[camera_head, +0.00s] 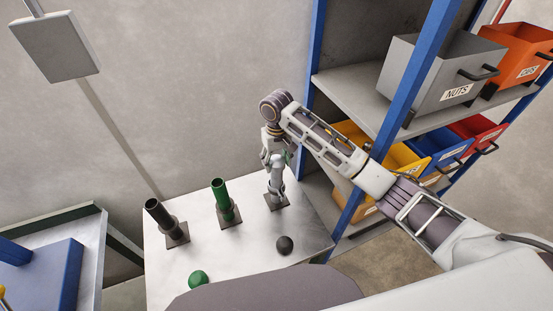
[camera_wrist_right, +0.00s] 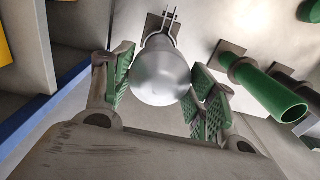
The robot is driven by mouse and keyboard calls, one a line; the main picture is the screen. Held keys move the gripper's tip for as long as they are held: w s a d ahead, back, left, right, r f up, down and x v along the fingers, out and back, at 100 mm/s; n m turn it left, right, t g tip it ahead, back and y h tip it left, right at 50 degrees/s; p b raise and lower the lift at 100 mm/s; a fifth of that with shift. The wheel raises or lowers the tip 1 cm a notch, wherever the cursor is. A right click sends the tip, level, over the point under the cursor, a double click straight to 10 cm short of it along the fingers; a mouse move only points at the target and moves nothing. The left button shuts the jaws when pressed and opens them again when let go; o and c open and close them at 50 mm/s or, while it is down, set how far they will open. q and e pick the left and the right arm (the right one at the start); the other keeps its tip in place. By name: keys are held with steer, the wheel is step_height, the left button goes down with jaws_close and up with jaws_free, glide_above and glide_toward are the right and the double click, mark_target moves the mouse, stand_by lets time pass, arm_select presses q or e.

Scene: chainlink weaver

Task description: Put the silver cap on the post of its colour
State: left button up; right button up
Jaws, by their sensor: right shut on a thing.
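My right gripper (camera_head: 277,180) points down over the third post, at the right of the table. In the right wrist view the gripper (camera_wrist_right: 161,88) is shut on the silver cap (camera_wrist_right: 160,78), a smooth rounded piece between green-padded fingers. Behind the cap shows the post's square base (camera_wrist_right: 155,24), which also shows in the head view (camera_head: 283,204). The cap hides most of the post, and I cannot tell whether they touch. A green post (camera_head: 221,198) and a black post (camera_head: 160,217) stand to the left. My left gripper is not in view.
A loose green cap (camera_head: 198,279) and a dark cap (camera_head: 284,245) lie on the near part of the metal table (camera_head: 245,250). Blue-framed shelving (camera_head: 339,82) with bins stands close on the right. A wall is behind.

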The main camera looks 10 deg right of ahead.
steer(key=o, duration=1.1)
steer(key=shift+r, duration=3.75)
steer(key=shift+s, duration=0.1)
